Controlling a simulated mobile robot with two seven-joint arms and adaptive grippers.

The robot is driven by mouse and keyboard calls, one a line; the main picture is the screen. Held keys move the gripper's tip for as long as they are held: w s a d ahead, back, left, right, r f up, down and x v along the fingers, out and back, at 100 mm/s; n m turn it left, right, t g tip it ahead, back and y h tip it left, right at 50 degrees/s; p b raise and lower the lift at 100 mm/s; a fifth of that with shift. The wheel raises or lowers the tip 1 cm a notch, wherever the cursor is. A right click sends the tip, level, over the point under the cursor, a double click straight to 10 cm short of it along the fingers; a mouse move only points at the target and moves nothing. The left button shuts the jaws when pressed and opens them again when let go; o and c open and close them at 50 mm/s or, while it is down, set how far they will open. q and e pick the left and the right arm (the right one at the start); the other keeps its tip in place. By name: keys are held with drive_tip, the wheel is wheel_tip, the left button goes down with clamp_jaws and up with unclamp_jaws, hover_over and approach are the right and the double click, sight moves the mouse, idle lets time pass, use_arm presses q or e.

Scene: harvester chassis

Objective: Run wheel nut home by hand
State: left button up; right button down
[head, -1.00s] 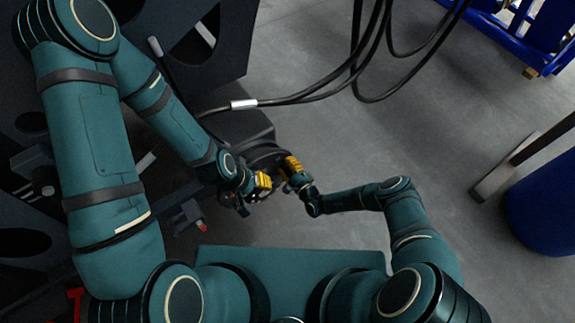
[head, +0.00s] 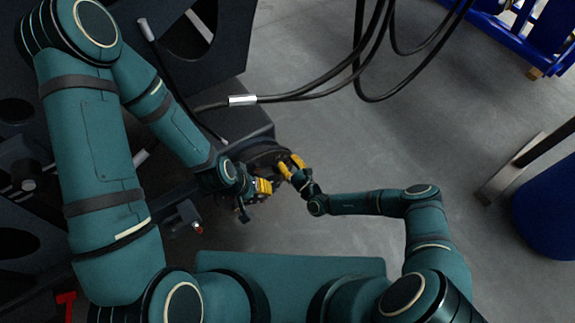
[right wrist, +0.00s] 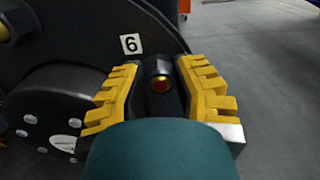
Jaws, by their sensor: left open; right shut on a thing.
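The wheel nut (right wrist: 160,81) shows in the right wrist view as a small dark piece with a brass ring and a red centre. It sits at the edge of a dark round wheel part, below a white label marked 6 (right wrist: 130,44). My right gripper (head: 291,167) is shut on it, with one yellow finger on each side. My left gripper (head: 264,187) is open, just below and left of the right one, close to the dark hub. What lies between its fingers is too small to tell. In the head view the nut is hidden.
The dark chassis (head: 225,75) fills the upper left. Black hoses (head: 310,92) with a silver sleeve hang above the grippers. A blue drum (head: 548,215) and a blue frame (head: 520,38) stand at the right. The grey floor between is clear.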

drive_tip(key=shift+f, duration=0.15)
drive_tip(key=c, duration=0.7)
unclamp_jaws()
drive_tip(key=shift+c, duration=0.2)
drive_tip(key=shift+c, duration=0.4)
drive_tip(key=shift+p+v, duration=0.65)
drive_tip(key=shift+v, duration=0.45)
